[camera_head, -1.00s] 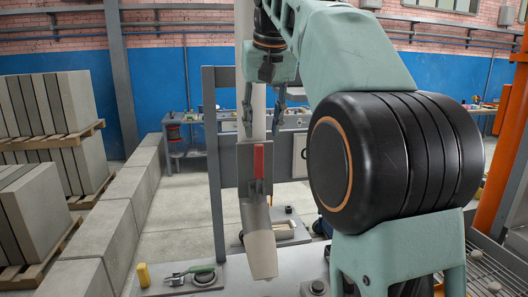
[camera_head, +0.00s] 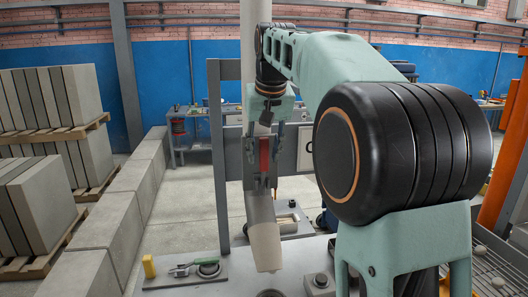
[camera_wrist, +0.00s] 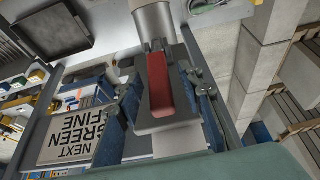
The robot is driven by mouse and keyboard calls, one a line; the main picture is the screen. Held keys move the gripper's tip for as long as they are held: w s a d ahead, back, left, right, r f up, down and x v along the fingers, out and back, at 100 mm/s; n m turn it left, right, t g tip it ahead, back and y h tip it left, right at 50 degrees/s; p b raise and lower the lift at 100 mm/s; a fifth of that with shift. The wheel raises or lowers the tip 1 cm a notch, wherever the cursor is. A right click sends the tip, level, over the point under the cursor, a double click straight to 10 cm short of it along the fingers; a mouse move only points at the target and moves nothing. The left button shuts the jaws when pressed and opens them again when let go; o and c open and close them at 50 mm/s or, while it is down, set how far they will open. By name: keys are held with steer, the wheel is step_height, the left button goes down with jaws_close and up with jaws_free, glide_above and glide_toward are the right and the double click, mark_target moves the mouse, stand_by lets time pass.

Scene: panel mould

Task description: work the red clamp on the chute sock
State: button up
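The chute sock (camera_head: 263,235) is a pale tube hanging down in the head view, its lower end tilted slightly right. The red clamp (camera_head: 264,155) is an upright red lever on a grey plate across the sock. In the wrist view the red clamp (camera_wrist: 158,84) is in the middle, with the sock (camera_wrist: 154,22) beyond it. My gripper (camera_head: 262,178) is open, with a finger on each side of the red clamp. In the wrist view the fingers of my gripper (camera_wrist: 161,98) stand apart from the red lever, with gaps on both sides.
A grey post frame (camera_head: 217,150) stands just left of the sock. A bench plate below holds a yellow block (camera_head: 149,266) and a green-handled tool (camera_head: 196,266). A concrete block wall (camera_head: 118,210) and slab pallets are at left. A printed sign (camera_wrist: 80,133) shows in the wrist view.

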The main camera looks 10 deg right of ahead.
steer(key=shift+c, duration=0.7)
jaws_close()
steer(key=shift+f+b, duration=0.1)
steer(key=shift+b, duration=0.25)
